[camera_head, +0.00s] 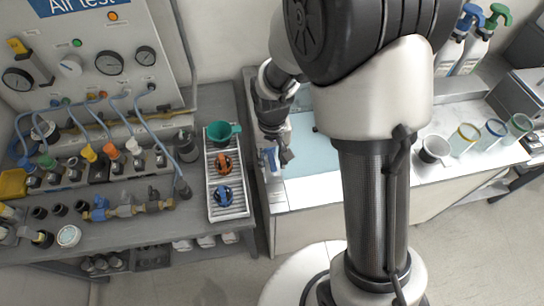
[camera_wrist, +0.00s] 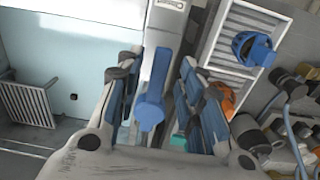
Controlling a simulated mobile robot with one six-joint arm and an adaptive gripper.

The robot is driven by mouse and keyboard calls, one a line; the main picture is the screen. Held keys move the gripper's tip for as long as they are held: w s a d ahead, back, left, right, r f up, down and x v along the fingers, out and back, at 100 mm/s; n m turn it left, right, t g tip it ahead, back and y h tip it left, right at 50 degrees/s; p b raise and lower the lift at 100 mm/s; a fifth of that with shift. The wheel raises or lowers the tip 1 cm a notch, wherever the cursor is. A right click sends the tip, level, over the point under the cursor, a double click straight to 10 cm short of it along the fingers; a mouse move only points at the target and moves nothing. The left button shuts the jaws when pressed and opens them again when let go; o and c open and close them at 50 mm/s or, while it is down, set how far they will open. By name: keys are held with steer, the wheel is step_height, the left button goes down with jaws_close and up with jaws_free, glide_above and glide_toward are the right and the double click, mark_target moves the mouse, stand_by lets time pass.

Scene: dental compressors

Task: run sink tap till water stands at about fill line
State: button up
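The sink basin (camera_head: 312,155) is pale blue inside and set in the white counter, partly hidden by my arm. It also shows at the left of the wrist view (camera_wrist: 75,60), with a small dark drain spot (camera_wrist: 73,97). I cannot make out a fill line, a stream or a water level. A blue tap lever (camera_wrist: 152,95) on a pale tap body shows in the wrist view. My gripper (camera_wrist: 160,80) is open, its blue-padded fingers on either side of the lever with visible gaps. In the head view my gripper (camera_head: 278,157) is at the basin's left edge.
A white slatted rack (camera_head: 226,205) left of the sink holds a green cup (camera_head: 222,133), an orange item (camera_head: 223,164) and a blue item (camera_head: 223,195). Cups (camera_head: 464,139) and spray bottles (camera_head: 470,50) stand right. A gauge panel (camera_head: 100,50) and hoses crowd the left bench.

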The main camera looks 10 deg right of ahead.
mark_target(272, 162)
step_height(272, 162, up, 12)
stand_by(0.6)
steer(key=shift+r, duration=0.1)
stand_by(0.4)
steer(key=s+d+r+t, duration=0.2)
steer(key=s+d+r, duration=0.2)
steer(key=s, duration=0.5)
steer(key=s+d+r+t, duration=0.2)
steer(key=s+d+r, duration=0.1)
steer(key=s+r, duration=0.4)
steer(key=shift+s+d+t, duration=0.3)
steer(key=shift+s+d, duration=0.05)
steer(key=shift+s, duration=0.65)
